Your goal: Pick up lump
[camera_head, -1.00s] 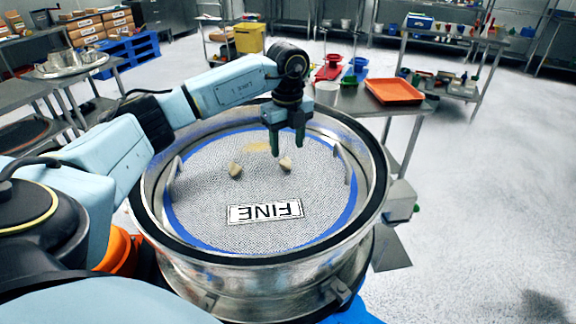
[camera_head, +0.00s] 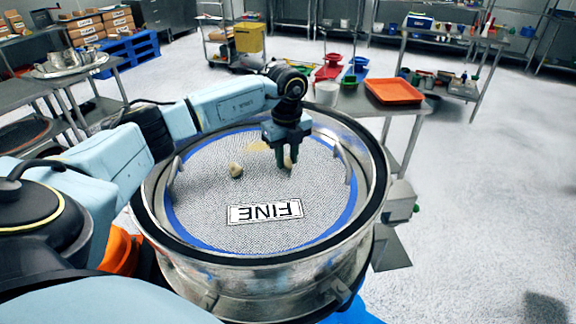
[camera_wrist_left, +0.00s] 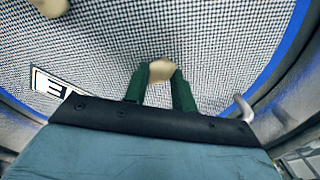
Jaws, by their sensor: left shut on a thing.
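A beige lump (camera_head: 288,163) is between the fingertips of my left gripper (camera_head: 284,163), low over the mesh of the sifter (camera_head: 215,200). In the left wrist view the lump (camera_wrist_left: 159,69) shows between the two green fingertips (camera_wrist_left: 160,74), which are shut on it. Whether it still touches the mesh I cannot tell. A second beige lump (camera_head: 236,170) lies on the mesh to the left of the gripper, and it also shows at the top of the left wrist view (camera_wrist_left: 50,6). My right gripper is not in view.
The sifter has a raised metal rim (camera_head: 377,180) around a blue ring. A label reading FINE (camera_head: 265,211) lies on the mesh. A patch of tan powder (camera_head: 258,146) is behind the lumps. An orange tray (camera_head: 393,91) and a white bucket (camera_head: 327,93) stand on a table behind.

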